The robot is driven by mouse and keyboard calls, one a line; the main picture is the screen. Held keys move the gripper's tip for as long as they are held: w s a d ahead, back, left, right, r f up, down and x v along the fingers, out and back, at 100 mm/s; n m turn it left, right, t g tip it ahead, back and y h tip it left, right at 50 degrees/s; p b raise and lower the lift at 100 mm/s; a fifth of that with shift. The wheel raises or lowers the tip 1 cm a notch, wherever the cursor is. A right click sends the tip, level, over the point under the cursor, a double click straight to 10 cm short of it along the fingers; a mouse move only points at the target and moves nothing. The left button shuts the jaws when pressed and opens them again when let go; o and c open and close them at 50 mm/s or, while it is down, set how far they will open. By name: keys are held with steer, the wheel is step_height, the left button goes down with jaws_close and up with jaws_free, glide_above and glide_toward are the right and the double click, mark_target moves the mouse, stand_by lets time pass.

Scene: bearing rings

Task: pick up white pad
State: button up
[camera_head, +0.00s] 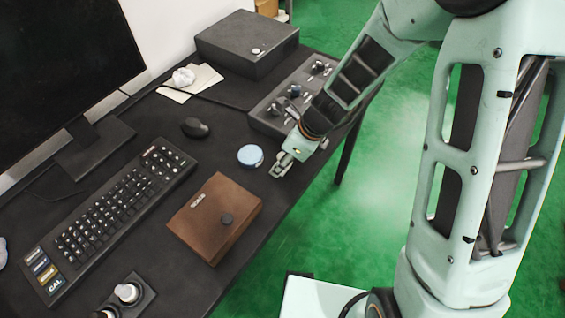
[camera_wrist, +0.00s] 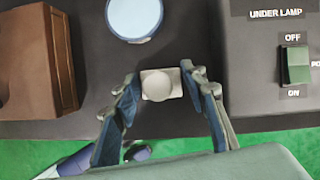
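The white pad (camera_wrist: 160,85) is a small pale square piece with a round raised or recessed middle. In the wrist view it lies on the dark tabletop near the edge, between the two fingers of my gripper (camera_wrist: 159,76). The fingers are spread open. The right fingertip is very close to the pad's right side, and I cannot tell whether it touches. A small gap shows at the left finger. In the head view my gripper (camera_head: 280,168) is low at the table's right edge, and I cannot make out the pad apart from it.
A round blue-rimmed disc (camera_head: 250,155) lies just left of my gripper. A brown box (camera_head: 214,218) stands nearer. A control panel (camera_head: 268,117) is behind, with a green rocker switch (camera_wrist: 297,65) in the wrist view. A mouse (camera_head: 195,128) and keyboard (camera_head: 110,220) are further left.

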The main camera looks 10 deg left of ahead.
mark_target(281, 155)
steer(key=c, duration=0.6)
steer(key=shift+r, duration=0.1)
steer(key=shift+r, duration=0.3)
step_height(281, 155, up, 2)
steer(key=shift+r+p, duration=0.15)
steer(key=shift+p, duration=0.6)
steer(key=s+a+r+p, duration=0.1)
steer(key=s+r, duration=0.2)
steer(key=s, duration=0.1)
steer(key=s+a+r+p, duration=0.1)
steer(key=s+r+p, duration=0.1)
steer(key=s, duration=0.3)
steer(key=s+r+p, duration=0.1)
steer(key=s+r, duration=0.3)
steer(key=r, duration=0.1)
steer(key=shift+s+a+p, duration=0.35)
steer(key=shift+a+p, duration=0.05)
